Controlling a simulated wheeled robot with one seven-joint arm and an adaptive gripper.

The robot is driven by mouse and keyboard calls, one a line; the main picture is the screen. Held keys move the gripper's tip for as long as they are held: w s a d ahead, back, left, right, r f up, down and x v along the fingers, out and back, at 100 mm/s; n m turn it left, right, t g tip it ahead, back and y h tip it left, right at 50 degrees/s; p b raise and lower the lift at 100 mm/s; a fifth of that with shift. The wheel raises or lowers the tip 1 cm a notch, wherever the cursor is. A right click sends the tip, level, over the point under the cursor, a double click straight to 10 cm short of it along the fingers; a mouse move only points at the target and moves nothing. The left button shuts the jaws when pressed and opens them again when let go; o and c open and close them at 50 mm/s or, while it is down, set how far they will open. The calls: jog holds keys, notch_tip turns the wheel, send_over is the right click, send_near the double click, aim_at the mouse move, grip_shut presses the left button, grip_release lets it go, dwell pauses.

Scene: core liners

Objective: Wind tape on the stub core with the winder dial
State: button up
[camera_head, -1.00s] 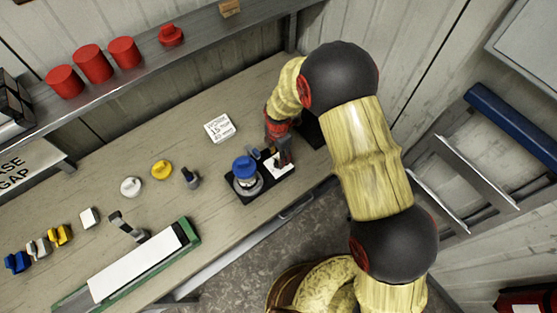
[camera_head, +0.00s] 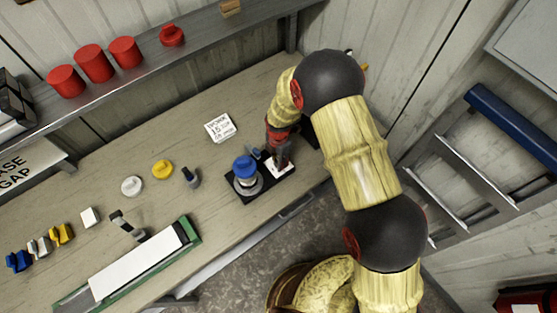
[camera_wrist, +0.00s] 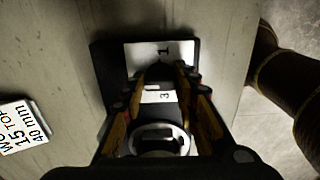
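The winder (camera_head: 240,190) is a black base near the bench's front edge. A blue-topped stub core (camera_head: 245,168) stands on its grey round holder at the left end. The white dial plate (camera_head: 281,168) is at its right end and also shows in the wrist view (camera_wrist: 142,54), with the marks 1 and 3. My gripper (camera_head: 281,158) points down over this plate; in the wrist view its fingertips (camera_wrist: 161,78) stand apart over the plate.
A white card (camera_head: 220,127) lies behind the winder. A yellow disc (camera_head: 162,170), a white disc (camera_head: 131,186) and a small dark tool (camera_head: 190,177) lie to its left. A green tray (camera_head: 190,232) is at the front. Red cylinders (camera_head: 93,64) stand on the shelf.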

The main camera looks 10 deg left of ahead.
jog(key=c, duration=0.6)
jog(key=shift+c, duration=0.2)
